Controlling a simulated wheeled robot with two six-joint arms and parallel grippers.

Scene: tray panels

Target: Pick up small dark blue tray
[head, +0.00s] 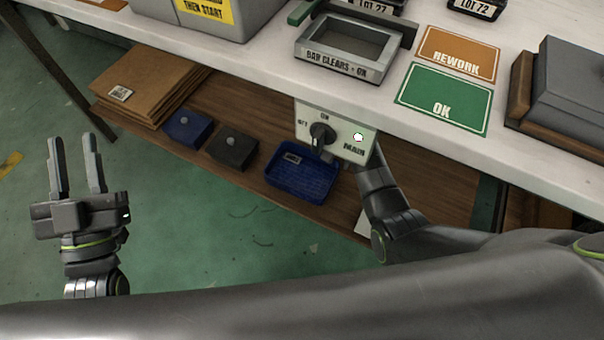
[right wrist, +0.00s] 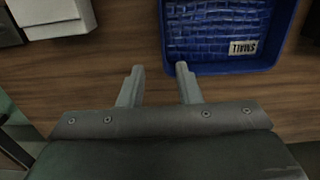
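The small blue tray (head: 292,183) lies on the brown lower shelf under the table edge. In the right wrist view, the tray (right wrist: 185,68) is at the top right, with a white label reading SMALL inside. My right gripper (right wrist: 160,68) is open, fingers apart, by the tray's near left corner. Its gap lines up with the tray's left wall; I cannot tell whether the wall is between the fingers. In the head view the right fingers are not clearly visible near the control panel. My left gripper (head: 74,138) is open and empty over the green floor.
A control panel (head: 345,138) with a dark knob hangs from the table edge above the tray. A blue box (head: 187,129), a dark box (head: 232,149) and stacked cardboard (head: 145,88) sit left on the shelf.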

